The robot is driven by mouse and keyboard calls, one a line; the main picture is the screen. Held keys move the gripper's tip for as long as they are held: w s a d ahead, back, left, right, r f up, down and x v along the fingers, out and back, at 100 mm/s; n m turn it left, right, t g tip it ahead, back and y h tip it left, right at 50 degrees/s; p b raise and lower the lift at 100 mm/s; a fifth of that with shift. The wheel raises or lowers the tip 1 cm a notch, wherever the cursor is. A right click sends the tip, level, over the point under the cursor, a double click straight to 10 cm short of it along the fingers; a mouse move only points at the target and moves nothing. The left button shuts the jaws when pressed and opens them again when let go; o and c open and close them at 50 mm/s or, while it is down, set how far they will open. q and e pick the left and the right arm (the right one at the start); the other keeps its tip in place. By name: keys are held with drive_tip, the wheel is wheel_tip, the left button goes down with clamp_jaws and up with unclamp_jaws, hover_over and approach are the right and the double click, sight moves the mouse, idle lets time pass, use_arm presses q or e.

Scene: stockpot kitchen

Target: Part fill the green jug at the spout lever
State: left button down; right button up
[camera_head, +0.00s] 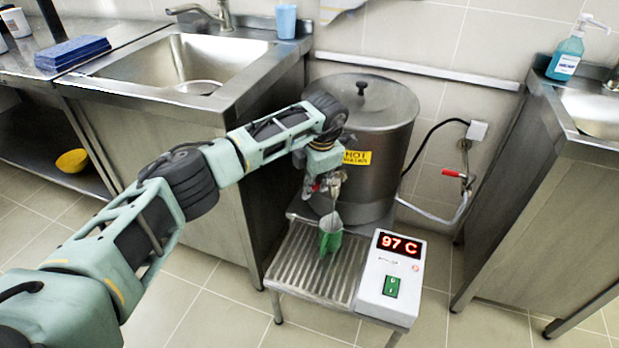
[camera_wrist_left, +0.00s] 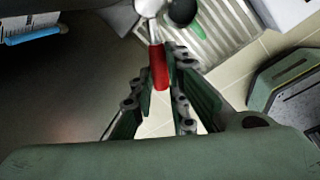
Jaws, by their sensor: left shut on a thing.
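The green jug (camera_head: 330,240) stands on the slatted drip tray (camera_head: 297,262) in front of the hot pot (camera_head: 375,125), below the spout. Its near side shows in the head view. My left gripper (camera_head: 322,182) is at the front of the pot, above the jug. In the left wrist view my left gripper (camera_wrist_left: 162,82) is shut on the red spout lever (camera_wrist_left: 158,67), which sits between the fingers. A green edge of the jug (camera_wrist_left: 199,31) shows beyond the lever. The liquid level inside the jug cannot be made out. My right gripper is not in view.
A control box (camera_head: 390,275) reading 97 C stands right of the tray. A sink counter (camera_head: 175,75) with a blue cup (camera_head: 286,21) is at the left. Another counter (camera_head: 545,170) is at the right. A red-handled wall valve (camera_head: 454,173) and hoses are behind.

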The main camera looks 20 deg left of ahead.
use_arm(q)
drive_tip(key=shift+s+d+n+p, duration=0.3)
drive_tip(key=shift+d+n, duration=0.15)
drive_tip(key=shift+n, duration=0.45)
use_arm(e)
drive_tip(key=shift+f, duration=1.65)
use_arm(q)
drive_tip(key=c, duration=1.7)
unclamp_jaws()
drive_tip(key=shift+c, duration=0.2)
drive_tip(key=shift+r, duration=0.1)
wheel_tip(320, 180, up, 12)
drive_tip(key=s+d, duration=0.1)
drive_tip(key=d, duration=0.1)
drive_tip(key=shift+f, duration=0.2)
drive_tip(key=shift+s, duration=0.1)
